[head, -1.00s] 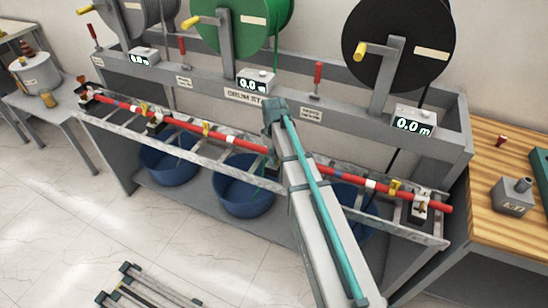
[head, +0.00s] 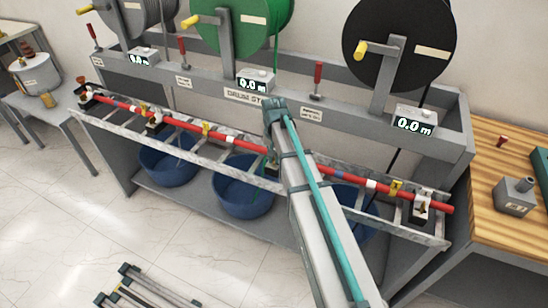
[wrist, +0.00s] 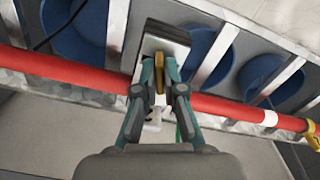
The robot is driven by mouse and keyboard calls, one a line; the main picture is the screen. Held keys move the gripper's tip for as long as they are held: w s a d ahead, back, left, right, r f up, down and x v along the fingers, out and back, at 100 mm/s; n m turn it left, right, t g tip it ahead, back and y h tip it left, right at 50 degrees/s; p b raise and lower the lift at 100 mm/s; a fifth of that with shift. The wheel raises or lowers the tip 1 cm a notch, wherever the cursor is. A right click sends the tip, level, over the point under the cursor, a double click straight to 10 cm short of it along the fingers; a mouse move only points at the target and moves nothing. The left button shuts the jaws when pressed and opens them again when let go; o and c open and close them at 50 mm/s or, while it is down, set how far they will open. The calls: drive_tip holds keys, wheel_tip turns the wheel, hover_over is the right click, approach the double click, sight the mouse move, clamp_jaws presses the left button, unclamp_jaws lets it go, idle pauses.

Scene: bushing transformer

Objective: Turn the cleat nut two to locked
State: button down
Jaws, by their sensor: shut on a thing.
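A brass-coloured cleat nut (wrist: 159,75) sits on a pale cleat block (wrist: 168,38) over the red cable in the wrist view. I cannot read which number this cleat carries or whether the nut is locked. My gripper (wrist: 159,70) is shut on the nut, with one teal finger on each side. The red cable (wrist: 75,71) passes under the fingers, left to right. In the head view my arm hides most of this cleat and the gripper.
Blue tubs (head: 242,188) stand below the grey ladder-like rack (head: 110,131). Cable drums (head: 398,42) with yellow-handled cranks and length displays (head: 413,124) are behind it. A wooden bench (head: 484,180) stands at the right.

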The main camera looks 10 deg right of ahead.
drive_tip(key=shift+m, duration=2)
drive_tip(key=c, duration=1.6)
unclamp_jaws()
drive_tip(key=shift+o, duration=0.2)
wheel_tip(320, 180, up, 12)
